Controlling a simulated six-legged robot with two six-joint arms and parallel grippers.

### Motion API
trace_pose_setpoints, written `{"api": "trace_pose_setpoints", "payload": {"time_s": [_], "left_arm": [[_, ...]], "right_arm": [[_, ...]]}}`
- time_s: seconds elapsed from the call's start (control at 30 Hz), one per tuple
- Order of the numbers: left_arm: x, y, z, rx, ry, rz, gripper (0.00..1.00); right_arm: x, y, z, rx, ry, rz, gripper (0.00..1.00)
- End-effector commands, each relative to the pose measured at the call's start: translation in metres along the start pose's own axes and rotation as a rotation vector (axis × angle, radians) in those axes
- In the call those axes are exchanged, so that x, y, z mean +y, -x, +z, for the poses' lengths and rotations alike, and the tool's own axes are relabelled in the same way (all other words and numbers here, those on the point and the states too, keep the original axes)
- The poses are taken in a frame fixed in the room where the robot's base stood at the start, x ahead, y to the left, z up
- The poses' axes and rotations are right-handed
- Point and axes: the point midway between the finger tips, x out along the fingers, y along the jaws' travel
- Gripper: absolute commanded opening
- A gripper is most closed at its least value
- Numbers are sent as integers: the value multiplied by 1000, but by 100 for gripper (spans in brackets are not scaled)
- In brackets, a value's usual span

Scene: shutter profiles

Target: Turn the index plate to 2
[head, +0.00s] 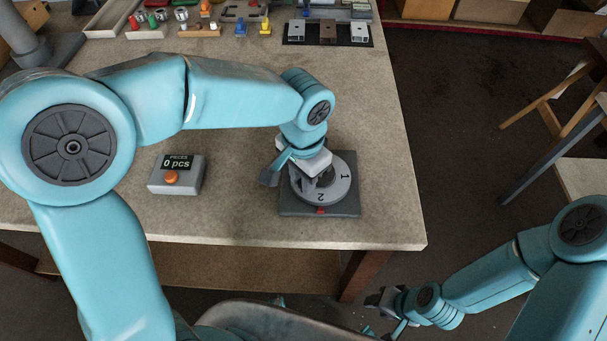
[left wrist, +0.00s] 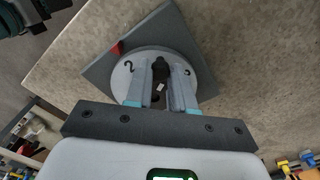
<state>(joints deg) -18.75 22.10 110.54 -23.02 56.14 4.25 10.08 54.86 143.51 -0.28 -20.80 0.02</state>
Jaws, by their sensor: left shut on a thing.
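The index plate (head: 335,190) is a light grey disc on a dark grey square base (head: 290,210), near the table's front right. In the head view its numerals 1 and 2 show, with the 2 close to the red mark (head: 320,210) at the base's front edge. My left gripper (head: 318,176) is over the disc's middle. In the left wrist view it (left wrist: 161,82) is shut on the dark knob (left wrist: 160,68) at the plate's centre; numerals 2 and 3 show either side. My right gripper (head: 380,299) hangs off the table's front; its opening is unclear.
A grey counter box (head: 176,175) with an orange button and a display reading 0 pcs stands left of the plate. Trays and small coloured parts line the back. A dark mat (head: 328,42) with several blocks lies at the back right. The table between is clear.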

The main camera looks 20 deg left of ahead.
Motion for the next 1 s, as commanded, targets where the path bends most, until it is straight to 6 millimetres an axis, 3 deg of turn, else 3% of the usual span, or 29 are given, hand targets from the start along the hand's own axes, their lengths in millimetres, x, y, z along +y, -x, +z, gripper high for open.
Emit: {"api": "trace_pose_setpoints", "payload": {"time_s": [0.03, 0.1, 0.47, 0.67, 1.0], "left_arm": [[1, -4, 4, -17, -2, 3, 26], [1, -3, 4, -16, -2, 2, 48], [0, 3, 1, -4, -1, 0, 48], [0, 40, 0, 1, -2, -1, 48], [0, 128, 0, -3, -1, 1, 48]], "right_arm": [[0, 0, 0, 0, 0, 0, 43], [0, 0, 0, 0, 0, 0, 43], [0, 0, 0, 0, 0, 0, 43], [-1, 3, 0, 0, 0, 0, 43], [-4, 11, 0, 0, 0, 0, 43]]}}
